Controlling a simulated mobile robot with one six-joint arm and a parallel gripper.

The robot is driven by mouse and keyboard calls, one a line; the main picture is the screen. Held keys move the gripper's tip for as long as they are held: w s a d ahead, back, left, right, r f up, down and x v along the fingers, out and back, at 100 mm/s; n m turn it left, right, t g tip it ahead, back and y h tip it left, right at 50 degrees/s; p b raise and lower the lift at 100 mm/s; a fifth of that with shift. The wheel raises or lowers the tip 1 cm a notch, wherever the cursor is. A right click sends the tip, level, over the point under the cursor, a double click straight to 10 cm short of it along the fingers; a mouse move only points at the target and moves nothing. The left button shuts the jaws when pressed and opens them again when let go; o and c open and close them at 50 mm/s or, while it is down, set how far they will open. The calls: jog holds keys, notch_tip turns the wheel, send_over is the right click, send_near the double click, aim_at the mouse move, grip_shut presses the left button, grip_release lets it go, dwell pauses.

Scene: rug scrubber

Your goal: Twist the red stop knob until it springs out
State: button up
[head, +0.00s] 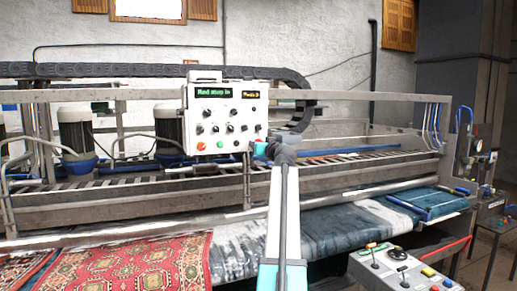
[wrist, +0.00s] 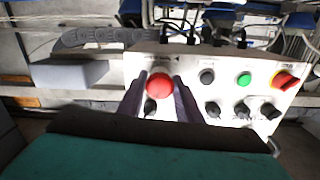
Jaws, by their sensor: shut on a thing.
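The red stop knob (wrist: 160,85) is a round red mushroom head on the white control panel (wrist: 222,108). In the wrist view it sits between the two dark fingers of my gripper (wrist: 159,98), which are shut on it from both sides. In the head view my gripper (head: 262,150) reaches the lower right corner of the panel (head: 190,118) and hides the knob. The panel's green-lit display (head: 213,92) seems to read "Red stop in".
Beside the knob are a black knob (wrist: 207,76), a green button (wrist: 244,79) and a red-yellow switch (wrist: 286,80). Several black knobs form another row. A patterned red rug (head: 130,258) lies under the machine frame. A second control box (head: 400,270) stands front right.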

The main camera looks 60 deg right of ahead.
jog(key=shift+r+m+b, duration=0.1)
jog(key=shift+m+b, duration=0.3)
jog(key=shift+m, duration=1.7)
jog(key=o, duration=1.1)
jog(key=shift+c, duration=0.2)
jog(key=b+v, duration=0.3)
jog(key=v, duration=1.1)
jog(key=shift+b, duration=0.3)
jog(key=shift+w, duration=0.1)
